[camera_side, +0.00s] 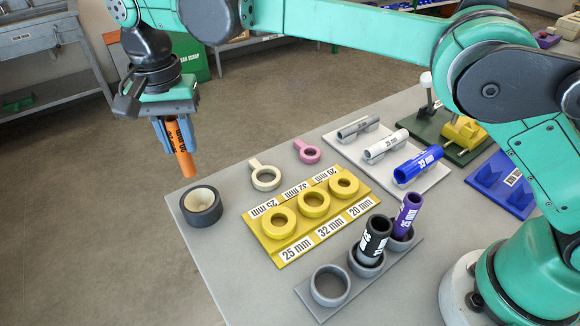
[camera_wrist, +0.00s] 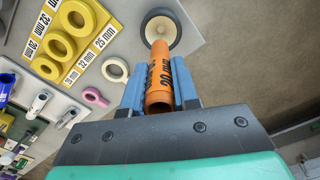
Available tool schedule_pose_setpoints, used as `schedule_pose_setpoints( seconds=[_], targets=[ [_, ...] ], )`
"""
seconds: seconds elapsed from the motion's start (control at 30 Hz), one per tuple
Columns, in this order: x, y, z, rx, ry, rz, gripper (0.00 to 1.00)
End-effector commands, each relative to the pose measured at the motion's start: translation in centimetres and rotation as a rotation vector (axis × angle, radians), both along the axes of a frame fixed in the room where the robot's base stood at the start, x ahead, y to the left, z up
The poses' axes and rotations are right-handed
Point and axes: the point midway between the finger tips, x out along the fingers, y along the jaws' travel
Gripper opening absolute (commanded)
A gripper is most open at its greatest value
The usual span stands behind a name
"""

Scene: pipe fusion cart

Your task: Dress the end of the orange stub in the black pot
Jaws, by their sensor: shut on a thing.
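The orange stub (camera_side: 180,150) is held in my gripper (camera_side: 176,132), with its lower end pointing down. In the wrist view the blue fingers of my gripper (camera_wrist: 158,88) are shut on the orange stub (camera_wrist: 158,76), which bears black 20 mm lettering. The black pot (camera_side: 202,207) stands upright at the table's near left corner, with a cream-coloured inside. In the side view the stub hangs above and slightly left of the pot. The black pot also shows in the wrist view (camera_wrist: 147,27), just beyond the stub's far end. The stub looks apart from the pot.
A yellow gauge plate (camera_side: 287,245) with several rings lies right of the pot. A cream ring (camera_side: 265,182) and a pink ring (camera_side: 307,151) lie behind it. A grey rack (camera_side: 305,288) holds black (camera_side: 374,240) and purple (camera_side: 407,214) stubs. Grey, white and blue pieces lie on a pale tray (camera_side: 435,180).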

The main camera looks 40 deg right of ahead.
Motion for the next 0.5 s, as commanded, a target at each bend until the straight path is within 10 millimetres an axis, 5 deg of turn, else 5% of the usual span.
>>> schedule_pose_setpoints(
  seconds=[0.5],
  targets=[
    [0.3, 0.0, -4.0, 0.0, 0.0, 0.0, 0.0]
  ],
)
